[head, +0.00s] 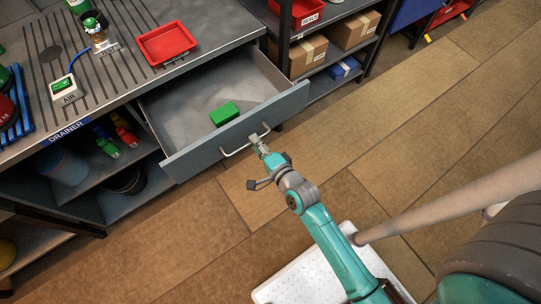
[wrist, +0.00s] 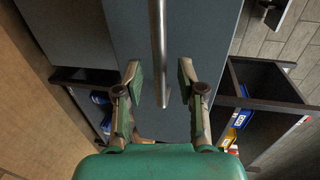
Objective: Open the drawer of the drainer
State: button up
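The drainer (head: 66,130) is a grey metal workbench with a grooved top and a "DRAINER" label. Its drawer (head: 185,105) stands pulled well out, with a green block (head: 224,114) lying inside. The drawer's grey front (head: 190,156) carries a metal bar handle (head: 235,151). My gripper (head: 259,141) is at the right part of this handle. In the wrist view my gripper (wrist: 159,78) is open, its two fingers apart on either side of the handle bar (wrist: 158,35), with gaps to both. The drawer front (wrist: 200,30) fills the middle behind them.
A red tray (head: 166,43) and an "AIR" box (head: 65,90) sit on the bench top. Shelves with cardboard boxes (head: 353,28) stand right of the drawer. Coloured tools and a bin (head: 62,164) are underneath. The wooden floor (head: 440,95) at right is clear.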

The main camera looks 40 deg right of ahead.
jog(key=v, duration=0.9)
jog(key=shift+s, duration=0.3)
jog(key=shift+s, duration=0.1)
jog(key=s+a+r+n, duration=0.1)
jog(key=s+r+n, duration=0.4)
jog(key=s+n, duration=0.4)
jog(key=s+a+r+n, duration=0.1)
jog(key=s+r+n, duration=0.5)
jog(key=s, duration=0.8)
jog(key=n, duration=0.3)
jog(key=shift+r+g, duration=0.15)
jog(key=shift+g, duration=0.25)
